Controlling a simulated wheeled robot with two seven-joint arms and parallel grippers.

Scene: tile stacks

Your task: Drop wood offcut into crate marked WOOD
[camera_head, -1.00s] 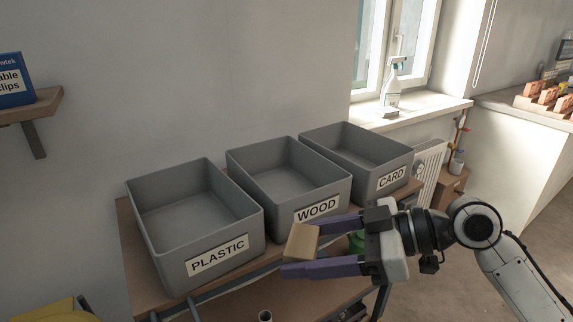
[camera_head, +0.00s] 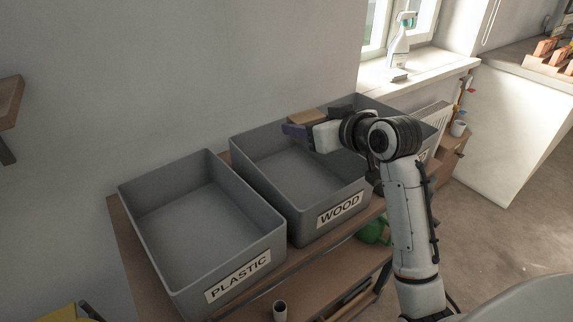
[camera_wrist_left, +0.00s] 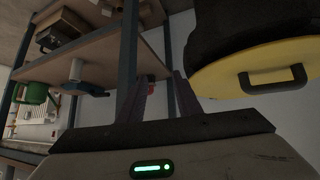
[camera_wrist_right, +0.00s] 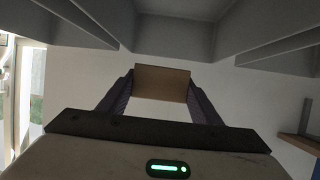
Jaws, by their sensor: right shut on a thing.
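The wood offcut (camera_head: 305,116), a tan block, is between the purple fingers of my right gripper (camera_head: 292,130). In the right wrist view the block (camera_wrist_right: 162,83) spans the gap between the fingertips of my right gripper (camera_wrist_right: 160,95). In the head view the block appears over the back right part of the grey crate marked WOOD (camera_head: 300,222), near its wall towards the CARD crate. Its height above the rim is hard to tell. The visible floor of the WOOD crate is empty. My left gripper (camera_wrist_left: 160,88) shows only in its wrist view, fingers apart and empty.
The PLASTIC crate (camera_head: 215,300) stands left of WOOD, empty. The CARD crate (camera_head: 430,135) stands right, partly hidden by my right arm. A spray bottle (camera_head: 400,45) stands on the windowsill. A small cup (camera_head: 280,311) is low in front. A yellow lid (camera_wrist_left: 255,68) is near my left gripper.

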